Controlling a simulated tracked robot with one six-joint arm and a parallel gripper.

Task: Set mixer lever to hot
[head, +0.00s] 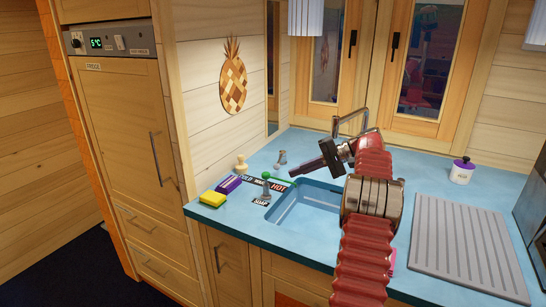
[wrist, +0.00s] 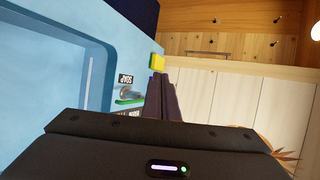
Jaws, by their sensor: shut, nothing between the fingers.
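The green mixer lever (head: 279,179) lies beside the back of the sink in the head view, its round knob (head: 265,175) at the left end, behind the middle of the label strip. The strip reads COLD, a partly covered middle word, and HOT (head: 279,187). Part of the green lever (wrist: 130,101) shows left of my fingers in the wrist view. My gripper (head: 294,171) is shut and empty, reaching left, with its tips close to the lever's right end. I cannot tell whether they touch. The fingers (wrist: 158,96) also show together in the wrist view.
The sink (head: 308,200) lies under my arm. A ribbed drainer (head: 465,245) and white jar (head: 461,171) are right.

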